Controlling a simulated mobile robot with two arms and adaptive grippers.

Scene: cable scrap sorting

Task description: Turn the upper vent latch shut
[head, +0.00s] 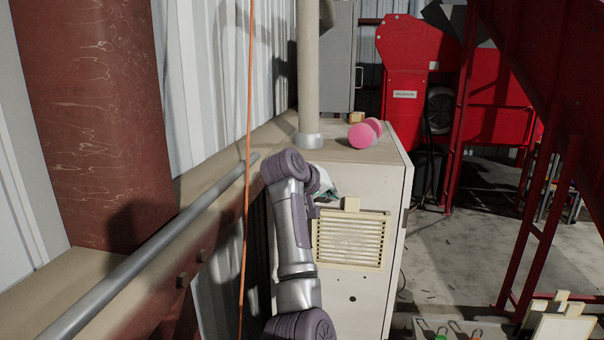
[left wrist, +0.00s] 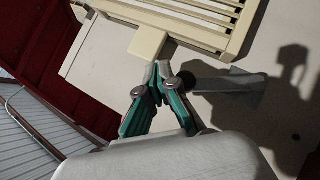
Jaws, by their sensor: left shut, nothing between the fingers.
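The vent (head: 350,242) is a cream louvred panel on the front of a pale cabinet. Its upper latch (head: 351,204) is a small cream block at the vent's top edge, and it also shows in the left wrist view (left wrist: 148,42). My left gripper (left wrist: 159,72) is shut and empty, its teal-backed fingers meeting just beside the latch. I cannot tell whether the fingertips touch it. In the head view my left wrist is left of the vent and hides most of the gripper. My right gripper is not in view.
A beige pole (head: 308,75) and pink rolls (head: 363,136) stand on the cabinet top (head: 335,155). A grey rail (head: 150,245) and an orange cable (head: 246,180) are at the left. Red machinery (head: 405,60) stands behind, with open floor (head: 450,255) to the right.

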